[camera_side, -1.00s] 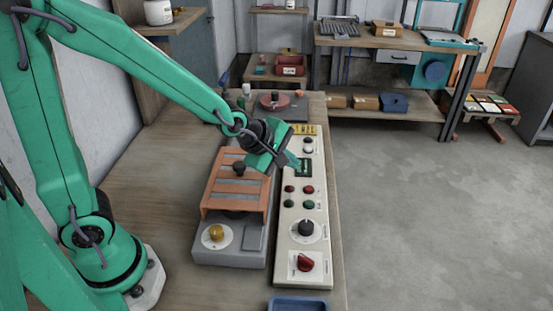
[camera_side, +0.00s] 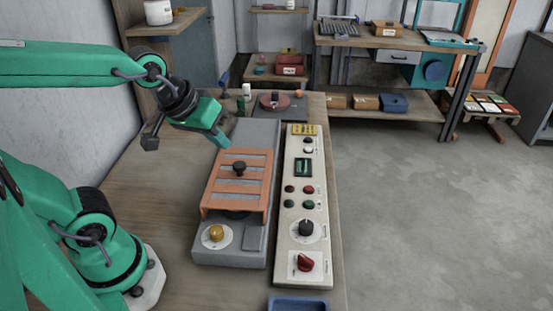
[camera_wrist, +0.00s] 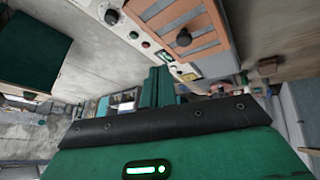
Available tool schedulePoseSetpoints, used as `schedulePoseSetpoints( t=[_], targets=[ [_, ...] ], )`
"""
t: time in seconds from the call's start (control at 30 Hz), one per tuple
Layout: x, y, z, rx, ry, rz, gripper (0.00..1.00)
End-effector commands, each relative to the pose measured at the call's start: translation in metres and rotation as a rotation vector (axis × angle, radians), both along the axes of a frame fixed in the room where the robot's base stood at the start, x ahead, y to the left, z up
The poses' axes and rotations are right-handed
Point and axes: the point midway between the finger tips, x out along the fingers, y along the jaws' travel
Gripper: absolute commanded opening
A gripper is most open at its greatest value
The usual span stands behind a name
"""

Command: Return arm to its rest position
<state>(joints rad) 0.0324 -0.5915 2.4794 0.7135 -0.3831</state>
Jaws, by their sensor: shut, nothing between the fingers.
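My green arm reaches in from the left of the side view. My gripper (camera_side: 221,138) is shut and empty, in the air above the far left part of the grey machine, and it points down and to the right. Its shut fingers also show in the wrist view (camera_wrist: 158,88). The grey machine (camera_side: 262,135) carries an orange slatted cover (camera_side: 236,183) with a black knob. The white control panel (camera_side: 293,225) lies to its right, with buttons, a black dial and a red knob. The gripper appears apart from the cover and the panel.
A yellow knob (camera_side: 215,233) sits at the machine's near end. A blue tray (camera_side: 298,304) is at the front edge of the wooden bench (camera_side: 150,195). A round red device (camera_side: 275,101) and small bottles stand at the bench's far end. The left part of the bench is largely clear.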

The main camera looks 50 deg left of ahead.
Motion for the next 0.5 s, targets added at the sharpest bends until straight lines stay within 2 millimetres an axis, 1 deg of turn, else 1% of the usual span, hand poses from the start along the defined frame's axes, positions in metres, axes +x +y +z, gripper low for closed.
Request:
schedulePoseSetpoints(
  t=[0.03,0.1,0.2,0.33,0.5],
  targets=[
    [-0.008,0.002,0.004,0.032,0.001,-0.047,0.00],
    [-0.019,0.004,0.007,0.078,0.012,-0.116,0.00],
    [-0.032,0.007,0.009,0.130,0.027,-0.200,0.00],
    [-0.042,0.008,0.011,0.173,0.040,-0.271,0.00],
    [-0.046,0.009,0.012,0.190,0.046,-0.303,0.00]
  ],
)
